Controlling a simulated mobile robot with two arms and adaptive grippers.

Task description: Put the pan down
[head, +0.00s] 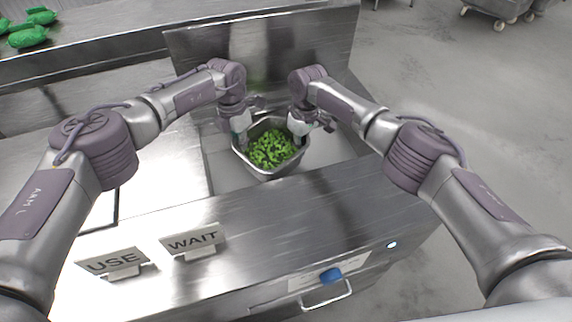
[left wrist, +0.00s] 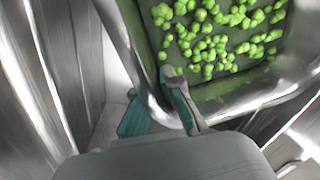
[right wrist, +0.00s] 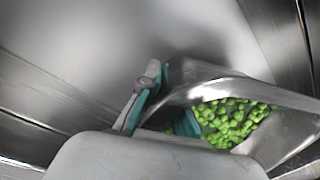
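The pan (head: 262,173) is a square metal pan filled with green pieces (head: 270,150). It is in a recess of the steel counter, roughly level; I cannot tell whether its bottom touches the surface below. My left gripper (head: 241,138) is shut on its left rim, and in the left wrist view the fingers (left wrist: 160,112) straddle the pan wall (left wrist: 140,60). My right gripper (head: 299,127) is shut on the right rim; in the right wrist view one finger is outside and one inside the pan (right wrist: 290,95).
Signs reading USE (head: 112,262) and WAIT (head: 194,242) stand on the front counter (head: 290,225). A raised steel panel (head: 265,50) stands behind the pan. Green bags (head: 28,36) lie on the far left shelf. A cart (head: 497,10) stands at the back right on open floor.

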